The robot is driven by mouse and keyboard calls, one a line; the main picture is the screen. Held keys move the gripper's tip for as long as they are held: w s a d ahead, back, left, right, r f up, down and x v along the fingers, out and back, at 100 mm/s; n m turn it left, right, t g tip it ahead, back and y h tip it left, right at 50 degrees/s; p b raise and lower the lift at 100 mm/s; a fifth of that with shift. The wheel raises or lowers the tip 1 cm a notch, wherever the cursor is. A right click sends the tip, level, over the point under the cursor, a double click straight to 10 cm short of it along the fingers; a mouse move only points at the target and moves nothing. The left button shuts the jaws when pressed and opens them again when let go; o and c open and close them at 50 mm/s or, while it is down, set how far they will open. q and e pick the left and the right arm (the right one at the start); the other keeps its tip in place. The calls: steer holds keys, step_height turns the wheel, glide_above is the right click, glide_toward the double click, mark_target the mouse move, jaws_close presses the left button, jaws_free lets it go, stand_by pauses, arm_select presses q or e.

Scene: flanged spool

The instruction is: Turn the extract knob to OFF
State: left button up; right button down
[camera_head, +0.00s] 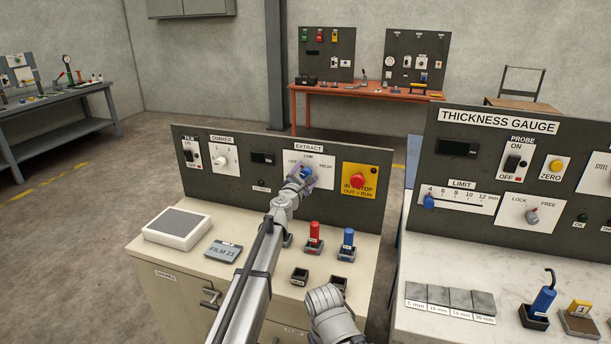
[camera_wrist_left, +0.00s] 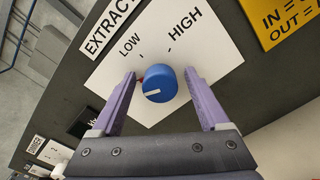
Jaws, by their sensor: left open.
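The extract knob is blue with a white line on its face. It sits on a white plate (camera_head: 323,162) marked EXTRACT, with OFF, LOW and HIGH, on a dark upright panel. In the left wrist view the knob (camera_wrist_left: 160,83) lies between the fingers of my left gripper (camera_wrist_left: 162,82), which is open. The left finger is close to the knob; a wider gap shows on the right. I cannot tell if either finger touches it. The OFF label is hidden there. In the head view my left gripper (camera_head: 302,176) covers part of the knob.
A yellow plate with a red button (camera_head: 357,181) is right of the extract plate. A dimmer plate (camera_head: 224,157) is left of it. A red handle (camera_head: 314,234) and a blue handle (camera_head: 348,242) stand on the bench below. The thickness gauge panel (camera_head: 480,155) is further right.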

arm_select(q)
steer(key=v, duration=0.7)
steer(key=shift+s, duration=0.35)
steer(key=shift+a, duration=0.1)
